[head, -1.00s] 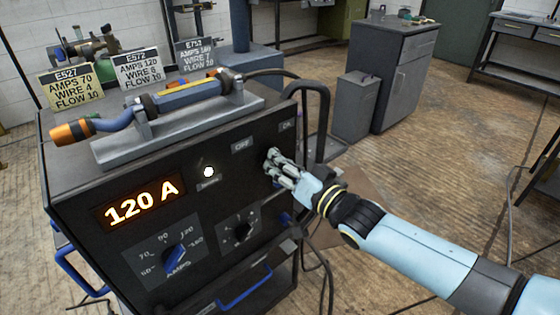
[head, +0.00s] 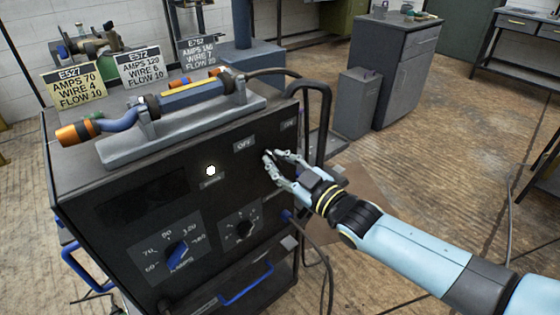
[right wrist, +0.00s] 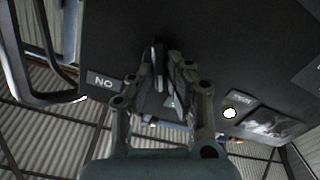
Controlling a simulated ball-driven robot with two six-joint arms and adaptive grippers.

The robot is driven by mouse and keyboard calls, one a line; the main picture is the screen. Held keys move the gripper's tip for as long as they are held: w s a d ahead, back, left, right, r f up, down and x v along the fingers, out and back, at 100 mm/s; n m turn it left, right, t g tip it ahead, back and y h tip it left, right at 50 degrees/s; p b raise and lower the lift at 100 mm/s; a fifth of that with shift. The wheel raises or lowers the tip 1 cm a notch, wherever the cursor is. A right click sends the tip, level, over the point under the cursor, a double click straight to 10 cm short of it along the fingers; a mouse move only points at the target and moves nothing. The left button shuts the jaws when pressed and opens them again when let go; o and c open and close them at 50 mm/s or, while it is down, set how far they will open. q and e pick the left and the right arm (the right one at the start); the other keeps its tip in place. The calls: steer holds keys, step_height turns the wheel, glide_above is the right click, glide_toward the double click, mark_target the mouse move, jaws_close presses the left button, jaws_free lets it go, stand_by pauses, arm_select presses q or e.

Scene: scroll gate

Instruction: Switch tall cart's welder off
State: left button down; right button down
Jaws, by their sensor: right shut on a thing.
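The welder (head: 75,190) is a dark box on a cart, with amps and wire dials on its front panel. Its display window (head: 142,198) is dark. My right gripper (head: 271,157) is at the panel's upper right, between and below the OFF label (head: 244,145) and ON label (head: 289,125). In the right wrist view its fingers (right wrist: 163,72) are closed on the dark power switch (right wrist: 158,54); the fingers hide much of it. The ON label also shows there upside down (right wrist: 101,81). My left gripper is out of view.
A torch (head: 185,95) lies in a grey cradle on top of the welder, with several setting cards (head: 75,88) behind. A black handle loop (head: 325,110) and cable stand right of the panel.

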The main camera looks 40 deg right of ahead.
steer(key=shift+n, duration=1.6)
steer(key=c, duration=1.3)
jaws_free()
steer(key=shift+c, duration=0.2)
steer(key=shift+s, duration=0.1)
steer(key=s, duration=1.1)
steer(key=shift+s+d, duration=0.4)
